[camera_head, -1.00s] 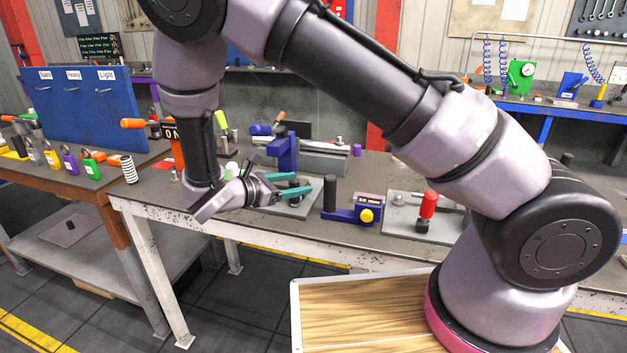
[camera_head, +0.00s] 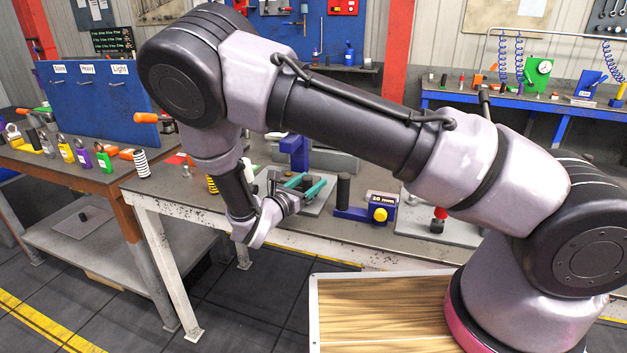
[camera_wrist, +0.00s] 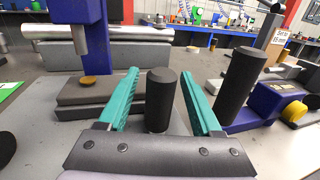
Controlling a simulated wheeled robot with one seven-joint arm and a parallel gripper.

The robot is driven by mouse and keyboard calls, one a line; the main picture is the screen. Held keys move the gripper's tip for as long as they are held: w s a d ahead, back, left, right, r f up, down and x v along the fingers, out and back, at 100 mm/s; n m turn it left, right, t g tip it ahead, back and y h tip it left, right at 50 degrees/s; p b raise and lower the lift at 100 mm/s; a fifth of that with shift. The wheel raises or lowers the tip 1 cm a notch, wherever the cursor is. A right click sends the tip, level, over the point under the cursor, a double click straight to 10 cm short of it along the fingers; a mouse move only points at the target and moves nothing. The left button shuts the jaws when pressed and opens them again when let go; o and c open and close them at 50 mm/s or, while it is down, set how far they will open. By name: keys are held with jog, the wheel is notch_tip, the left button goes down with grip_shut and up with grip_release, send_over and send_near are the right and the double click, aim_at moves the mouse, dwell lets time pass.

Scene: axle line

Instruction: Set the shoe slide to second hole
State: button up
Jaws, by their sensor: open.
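In the wrist view my gripper (camera_wrist: 160,76) is open, with a teal finger on each side of a short upright black cylinder (camera_wrist: 160,100). I see a gap on both sides. I cannot tell for sure whether this cylinder is the shoe slide's handle; no holes are visible. In the head view my gripper (camera_head: 309,184) is low over a grey plate (camera_head: 318,208) on the bench. A blue block with a yellow knob (camera_wrist: 294,111) and a taller black cylinder (camera_wrist: 239,85) stand on the right. The block shows a "20 mm" label in the head view (camera_head: 382,199).
A blue press-like post (camera_wrist: 92,25) stands over a dark block with a brass disc (camera_wrist: 89,82) left of my fingers. A grey bar (camera_wrist: 130,33) lies behind. A blue panel (camera_head: 95,90) and several small coloured items stand on the left bench. The floor in front is clear.

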jog(key=shift+x, duration=0.85)
grip_shut()
dwell(0.8)
